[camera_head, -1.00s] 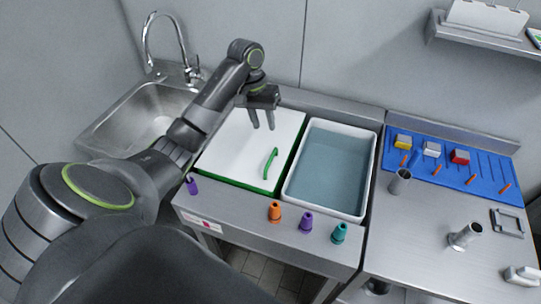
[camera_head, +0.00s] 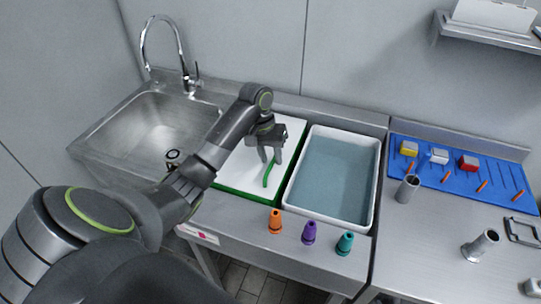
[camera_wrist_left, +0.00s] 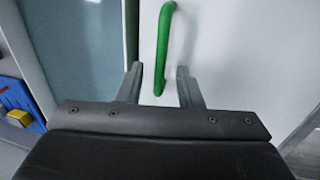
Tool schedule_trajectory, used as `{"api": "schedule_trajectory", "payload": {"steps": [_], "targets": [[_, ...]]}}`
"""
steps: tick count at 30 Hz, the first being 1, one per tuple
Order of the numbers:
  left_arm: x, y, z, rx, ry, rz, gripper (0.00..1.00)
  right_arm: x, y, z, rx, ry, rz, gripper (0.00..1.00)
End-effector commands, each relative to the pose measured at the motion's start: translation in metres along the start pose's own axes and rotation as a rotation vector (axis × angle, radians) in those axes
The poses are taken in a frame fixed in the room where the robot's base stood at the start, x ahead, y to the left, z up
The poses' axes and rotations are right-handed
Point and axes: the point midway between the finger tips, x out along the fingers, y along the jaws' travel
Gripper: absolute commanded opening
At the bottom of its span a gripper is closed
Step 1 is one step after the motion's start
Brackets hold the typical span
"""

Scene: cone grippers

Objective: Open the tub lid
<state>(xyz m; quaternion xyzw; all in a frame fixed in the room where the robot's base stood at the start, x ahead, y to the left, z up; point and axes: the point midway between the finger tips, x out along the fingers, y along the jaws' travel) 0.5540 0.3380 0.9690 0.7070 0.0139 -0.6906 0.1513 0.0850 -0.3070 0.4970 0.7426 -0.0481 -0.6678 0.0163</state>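The tub lid (camera_head: 238,168) is a white panel with a green edge, lying flat and closed beside the water-filled basin. Its green bar handle (camera_head: 270,170) stands on its right part. My left gripper (camera_head: 269,160) is open above the lid, close to the handle. In the left wrist view the green handle (camera_wrist_left: 165,45) runs up between the two spread fingers (camera_wrist_left: 161,85), and neither finger visibly touches it. The lid's white surface (camera_wrist_left: 215,50) fills the background there. My arm covers the lid's left part in the head view. My right gripper is not in view.
A white basin of water (camera_head: 330,178) is right of the lid, a steel sink (camera_head: 150,128) left. A blue board (camera_head: 460,178) lies farther right.

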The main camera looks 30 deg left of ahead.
Motion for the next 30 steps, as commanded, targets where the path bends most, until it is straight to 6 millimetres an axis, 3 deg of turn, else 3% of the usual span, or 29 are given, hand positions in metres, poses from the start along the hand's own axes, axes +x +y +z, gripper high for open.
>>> {"api": "schedule_trajectory", "payload": {"steps": [5, 12, 23, 30], "targets": [[0.000, 0.000, 0.000, 0.000, 0.000, 0.000, 0.31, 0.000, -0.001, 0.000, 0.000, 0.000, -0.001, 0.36], [0.000, 0.000, 0.000, 0.000, 0.000, 0.000, 0.00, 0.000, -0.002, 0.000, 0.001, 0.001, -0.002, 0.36], [-0.002, 0.000, -0.001, -0.001, 0.000, 0.003, 0.00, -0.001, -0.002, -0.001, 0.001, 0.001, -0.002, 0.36], [-0.019, 0.005, -0.012, -0.002, 0.001, 0.063, 0.00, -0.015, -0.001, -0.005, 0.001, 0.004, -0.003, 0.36]]}}
